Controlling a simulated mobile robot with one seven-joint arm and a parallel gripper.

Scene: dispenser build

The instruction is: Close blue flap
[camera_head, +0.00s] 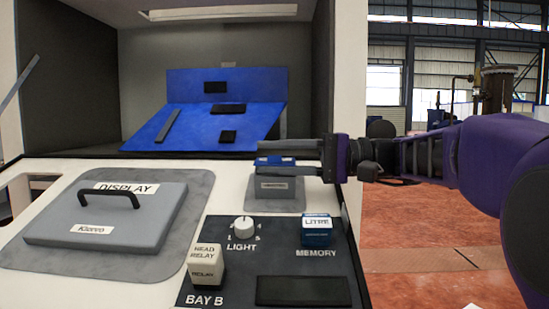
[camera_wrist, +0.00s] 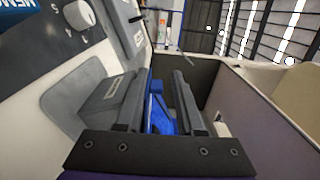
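A small grey box (camera_head: 278,188) with a white label stands on the console in the head view. A blue flap (camera_head: 276,160) shows at its top, level with my gripper (camera_head: 288,158). My gripper reaches in from the right, its fingers one above the other at the box's top. In the wrist view, the fingers of my gripper (camera_wrist: 160,92) are apart, with the box (camera_wrist: 103,98) left of them. Blue shows between the fingers; I cannot tell how much is the flap and how much the board behind. Whether a finger touches the flap is unclear.
A tilted blue board (camera_head: 205,122) with dark pieces lies in the bin behind. A grey display lid (camera_head: 105,222) with a black handle is at left. A light knob (camera_head: 243,227), relay block (camera_head: 207,263) and memory block (camera_head: 316,230) stand in front. The bin's right wall (camera_head: 345,90) is close to my gripper.

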